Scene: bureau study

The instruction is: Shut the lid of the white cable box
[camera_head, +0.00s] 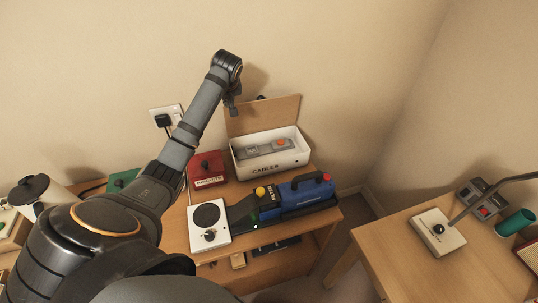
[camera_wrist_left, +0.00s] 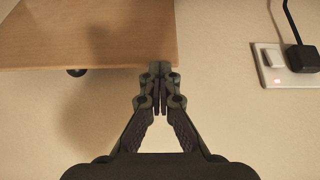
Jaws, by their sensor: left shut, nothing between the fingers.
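The white cable box (camera_head: 287,160), marked CABLES, stands at the back of the desk against the wall. Its brown lid (camera_head: 265,115) is raised, leaning back near upright, and the box is open. A grey device with an orange button (camera_head: 279,142) lies inside. My left gripper (camera_head: 232,108) is shut and empty at the lid's upper left corner. In the left wrist view the lid (camera_wrist_left: 85,35) fills the top left, with a dark knob (camera_wrist_left: 76,72) at its edge. The closed fingertips (camera_wrist_left: 160,72) overlap the lid's corner; I cannot tell whether they touch. My right gripper is out of view.
A red box (camera_head: 207,170) stands left of the cable box. A blue and black device (camera_head: 300,190) and a white unit with a dark disc (camera_head: 209,220) lie in front. A wall socket (camera_head: 166,118) with a plug is behind my left arm.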

